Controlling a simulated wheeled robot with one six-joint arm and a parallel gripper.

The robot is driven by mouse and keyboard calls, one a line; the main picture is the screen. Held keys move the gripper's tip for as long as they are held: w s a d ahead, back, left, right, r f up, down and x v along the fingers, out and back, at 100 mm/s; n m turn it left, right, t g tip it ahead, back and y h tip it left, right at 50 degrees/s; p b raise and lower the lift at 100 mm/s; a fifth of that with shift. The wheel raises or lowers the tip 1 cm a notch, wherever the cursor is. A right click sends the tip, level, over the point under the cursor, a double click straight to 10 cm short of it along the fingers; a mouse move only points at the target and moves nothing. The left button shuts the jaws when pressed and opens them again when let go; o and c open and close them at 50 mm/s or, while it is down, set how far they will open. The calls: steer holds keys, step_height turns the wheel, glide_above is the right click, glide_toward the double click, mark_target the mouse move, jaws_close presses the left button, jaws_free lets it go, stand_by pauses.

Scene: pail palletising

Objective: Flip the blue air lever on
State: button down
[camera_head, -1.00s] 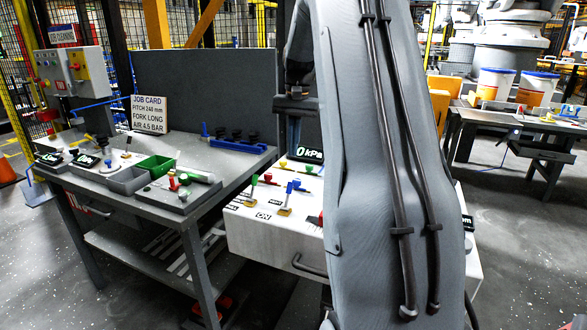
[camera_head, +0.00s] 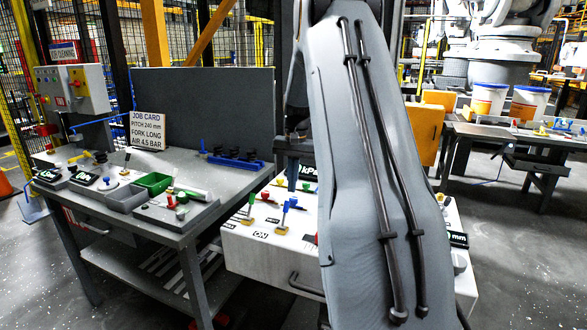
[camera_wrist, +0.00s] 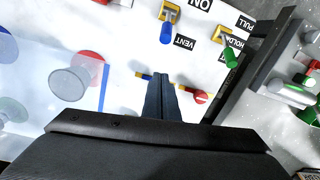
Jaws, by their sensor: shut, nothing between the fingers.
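The blue air lever (camera_head: 284,211) stands on a yellowish base on the white cabinet top. In the wrist view its blue handle (camera_wrist: 174,46) extends from the base toward the VENT label (camera_wrist: 183,42), away from the ON label (camera_wrist: 201,3). My gripper (camera_wrist: 161,78) is shut and empty. It points down at the cabinet just below the blue handle in the picture, apart from it. In the head view my gripper (camera_head: 293,176) shows behind the lever, partly hidden by my arm.
A green-handled lever (camera_wrist: 231,58) stands beside the HOLD and PULL labels. A red knob (camera_wrist: 201,97) lies close right of my fingers. A clear panel with a red disc (camera_wrist: 88,68) is at left. The kPa display (camera_head: 310,172) is partly hidden. A grey workbench (camera_head: 185,238) stands left.

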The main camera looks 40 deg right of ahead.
mark_target(285, 213)
steer(key=shift+a+f, duration=0.1)
steer(key=shift+f, duration=0.85)
steer(key=shift+s+a+p, duration=0.15)
steer(key=shift+a+p, duration=0.05)
steer(key=shift+p, duration=0.25)
steer(key=shift+s+a+r+p, duration=0.25)
steer(key=shift+s+a+p, duration=0.1)
steer(key=shift+s+a, duration=0.25)
steer(key=shift+s+a+r+p, duration=0.2)
steer(key=shift+s+a+p, duration=0.1)
steer(key=shift+s+a, duration=0.25)
